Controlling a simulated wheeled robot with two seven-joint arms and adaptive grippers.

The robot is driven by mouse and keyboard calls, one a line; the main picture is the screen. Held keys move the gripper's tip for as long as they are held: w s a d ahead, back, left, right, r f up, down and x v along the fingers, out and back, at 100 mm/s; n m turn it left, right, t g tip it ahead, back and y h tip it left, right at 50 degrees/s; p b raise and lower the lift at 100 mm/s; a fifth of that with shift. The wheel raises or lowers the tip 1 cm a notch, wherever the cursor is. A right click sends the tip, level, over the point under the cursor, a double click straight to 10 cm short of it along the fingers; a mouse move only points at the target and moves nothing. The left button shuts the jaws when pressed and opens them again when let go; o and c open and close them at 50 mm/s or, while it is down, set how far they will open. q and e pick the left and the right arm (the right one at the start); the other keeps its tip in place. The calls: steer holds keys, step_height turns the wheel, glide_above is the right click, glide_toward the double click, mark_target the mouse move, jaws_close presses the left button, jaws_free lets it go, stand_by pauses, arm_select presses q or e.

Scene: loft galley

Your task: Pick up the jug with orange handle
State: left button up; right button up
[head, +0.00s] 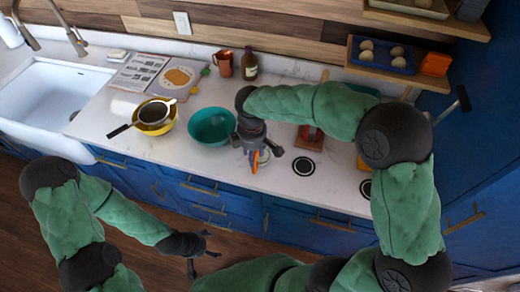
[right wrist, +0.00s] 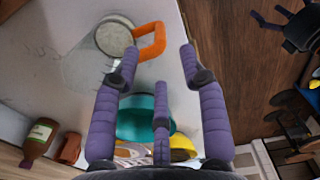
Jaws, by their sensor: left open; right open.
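The jug (right wrist: 92,60) is clear with a whitish top or contents and an orange handle (right wrist: 150,42). It stands on the counter in the right wrist view. In the head view, its orange handle (head: 255,162) shows near the counter's front edge, and my right gripper hides much of the rest. My right gripper (right wrist: 158,58) is open, its fingertips spread close to the handle, with nothing visibly held. In the head view my right gripper (head: 254,147) is above the jug. My left gripper (head: 198,252) is open and empty, low in front of the cabinets.
A teal bowl (head: 209,126) stands left of the jug, with a yellow bowl and strainer (head: 154,115) further left. A dark round coaster (head: 303,166) lies to the right. A brown bottle (head: 249,65) and copper mug (head: 223,64) stand at the back.

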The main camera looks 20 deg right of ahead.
step_height(320, 180, down, 3)
steer(key=shift+r, duration=0.2)
steer(key=shift+f+b, duration=0.5)
steer(key=shift+f, duration=2.1)
steer(key=shift+r, duration=0.1)
jaws_close()
